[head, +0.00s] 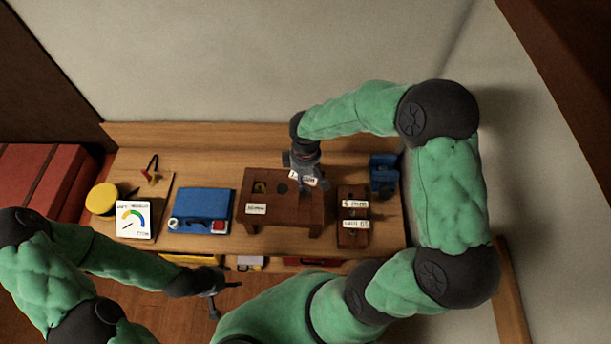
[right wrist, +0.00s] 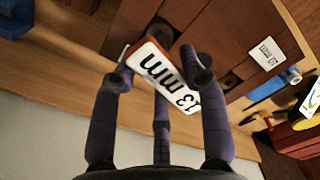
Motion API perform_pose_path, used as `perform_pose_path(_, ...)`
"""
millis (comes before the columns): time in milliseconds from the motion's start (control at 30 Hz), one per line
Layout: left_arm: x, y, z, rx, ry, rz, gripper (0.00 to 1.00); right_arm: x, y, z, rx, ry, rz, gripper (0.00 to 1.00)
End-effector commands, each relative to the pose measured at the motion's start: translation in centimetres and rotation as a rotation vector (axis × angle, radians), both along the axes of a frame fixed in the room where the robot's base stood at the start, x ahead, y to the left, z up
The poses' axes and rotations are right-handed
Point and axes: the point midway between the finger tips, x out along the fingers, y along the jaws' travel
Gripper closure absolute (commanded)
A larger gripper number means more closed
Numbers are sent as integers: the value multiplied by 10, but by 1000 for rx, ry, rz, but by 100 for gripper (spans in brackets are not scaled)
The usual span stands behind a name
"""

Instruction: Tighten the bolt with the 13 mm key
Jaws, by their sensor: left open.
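The 13 mm key shows its white label (right wrist: 165,72) between the fingers of my right gripper (right wrist: 165,68) in the right wrist view. In the head view my right gripper (head: 303,172) is shut on it, above the back right of a dark wooden stand (head: 300,207). The stand's top has a square opening with a yellowish part (head: 259,187) and a round dark hole (head: 282,188). A white label on its front reads 10 mm. The key's lower end is hidden. No bolt is clearly seen. My left gripper (head: 217,293) is open and empty before the bench's front edge.
A wooden key rack (head: 353,240) with labelled keys stands right of the stand, with a blue device (head: 384,175) behind it. The wall runs behind.

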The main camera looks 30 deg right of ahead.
Motion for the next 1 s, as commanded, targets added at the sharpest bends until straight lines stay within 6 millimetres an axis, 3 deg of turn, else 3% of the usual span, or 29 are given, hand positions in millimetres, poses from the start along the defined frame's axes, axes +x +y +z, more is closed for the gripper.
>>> perform_pose_path(33,0,0,0,0,0,0,45,0,0,0,-1,-1,0,80)
perform_pose_path(67,0,0,0,0,0,0,45,0,0,0,0,-1,0,89)
perform_pose_path(100,0,0,0,0,0,0,45,0,0,0,0,-1,0,89)
perform_pose_path(567,0,0,-1,0,0,0,45,0,0,0,0,0,-8,89)
perform_pose_path(1000,0,0,-20,0,0,0,45,0,0,-2,0,-1,-250,89)
